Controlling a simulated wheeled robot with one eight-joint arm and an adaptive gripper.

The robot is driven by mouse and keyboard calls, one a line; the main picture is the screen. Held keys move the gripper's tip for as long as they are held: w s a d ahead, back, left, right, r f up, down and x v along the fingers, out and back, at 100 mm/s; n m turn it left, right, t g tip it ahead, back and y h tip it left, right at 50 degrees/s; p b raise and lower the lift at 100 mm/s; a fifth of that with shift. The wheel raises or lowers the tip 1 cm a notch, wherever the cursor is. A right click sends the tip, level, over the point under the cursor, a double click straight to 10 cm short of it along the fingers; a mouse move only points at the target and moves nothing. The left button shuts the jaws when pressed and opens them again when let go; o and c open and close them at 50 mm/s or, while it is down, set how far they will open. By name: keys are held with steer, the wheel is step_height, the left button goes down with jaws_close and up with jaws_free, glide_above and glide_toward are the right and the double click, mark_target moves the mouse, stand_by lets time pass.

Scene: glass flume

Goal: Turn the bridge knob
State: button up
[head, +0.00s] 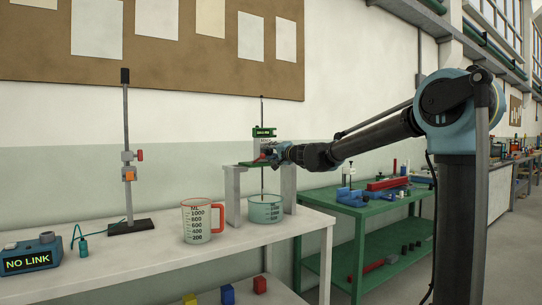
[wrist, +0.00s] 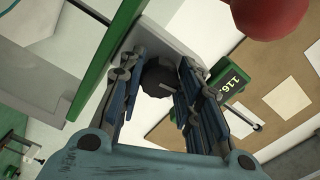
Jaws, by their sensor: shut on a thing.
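The bridge in the head view is a green bar (head: 248,164) across two pale grey posts (head: 233,196). My gripper (head: 270,154) is at the bridge, reaching in from the right. In the wrist view the dark grey round bridge knob (wrist: 158,76) sits between the two fingers of my gripper (wrist: 160,88), which is shut on it. The knob is in front of a light grey plate. In the head view the knob is too small and covered to make out. A small green display (head: 264,132) stands above the bridge; its number is partly readable in the wrist view (wrist: 234,82).
A glass bowl (head: 265,211) stands under the bridge on the white bench (head: 150,262). A measuring jug (head: 197,222), a stand (head: 128,225) and a "NO LINK" box (head: 28,259) are to the left. A red ball (wrist: 268,14) is close to my gripper in the wrist view.

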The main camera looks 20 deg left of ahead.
steer(key=shift+d+f, duration=0.1)
steer(key=shift+d, duration=0.05)
steer(key=o, duration=1)
steer(key=shift+w, duration=0.15)
steer(key=shift+o, duration=0.2)
steer(key=v, duration=1.2)
